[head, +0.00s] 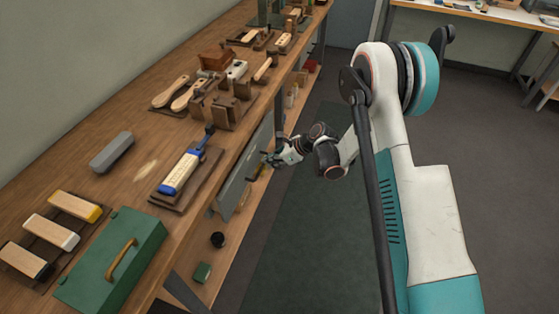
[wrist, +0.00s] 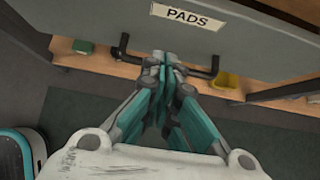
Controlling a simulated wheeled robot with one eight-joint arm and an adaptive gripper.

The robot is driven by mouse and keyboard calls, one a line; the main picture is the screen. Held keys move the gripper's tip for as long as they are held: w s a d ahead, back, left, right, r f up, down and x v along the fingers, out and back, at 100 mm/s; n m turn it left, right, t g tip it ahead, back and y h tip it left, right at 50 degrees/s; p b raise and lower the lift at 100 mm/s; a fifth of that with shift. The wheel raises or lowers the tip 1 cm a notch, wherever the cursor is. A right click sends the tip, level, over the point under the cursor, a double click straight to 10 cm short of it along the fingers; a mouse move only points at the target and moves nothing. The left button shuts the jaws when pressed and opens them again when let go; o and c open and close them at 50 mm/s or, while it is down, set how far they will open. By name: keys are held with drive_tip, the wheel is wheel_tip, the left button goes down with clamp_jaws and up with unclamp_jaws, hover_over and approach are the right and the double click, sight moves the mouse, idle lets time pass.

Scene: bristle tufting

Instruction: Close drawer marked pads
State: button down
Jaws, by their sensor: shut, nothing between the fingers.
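The grey drawer front (wrist: 250,38) fills the top of the wrist view, with a white label reading PADS (wrist: 188,17). Its black bar handle (wrist: 123,48) runs across below the label, and its middle is hidden behind my fingers. My gripper (wrist: 163,62) is shut and empty, its fingertips at the middle of the handle; I cannot tell whether they touch. In the head view the grey front (head: 236,178) shows under the bench edge, with my gripper (head: 268,160) at its right side. How far the drawer stands out is unclear.
The wooden bench (head: 130,165) carries a green toolbox (head: 112,262), brushes and several wooden blocks. A lower shelf holds a green block (head: 203,272) and a dark round thing (head: 217,239). The floor (head: 300,235) right of the bench is clear.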

sight(250, 155)
drive_tip(key=a, duration=0.1)
drive_tip(key=w+a+b, duration=0.1)
drive_tip(key=a, duration=0.2)
drive_tip(key=shift+w+a+f, duration=0.1)
drive_tip(key=shift+w+f, duration=0.1)
drive_tip(key=shift+w, duration=0.1)
drive_tip(key=a, duration=0.2)
drive_tip(key=w+a, duration=0.1)
drive_tip(key=a, duration=0.1)
drive_tip(key=shift+w+a, duration=0.1)
drive_tip(key=shift+w, duration=0.1)
drive_tip(key=shift+w+a, duration=0.15)
drive_tip(key=shift+a, duration=0.15)
drive_tip(key=shift+d, duration=0.1)
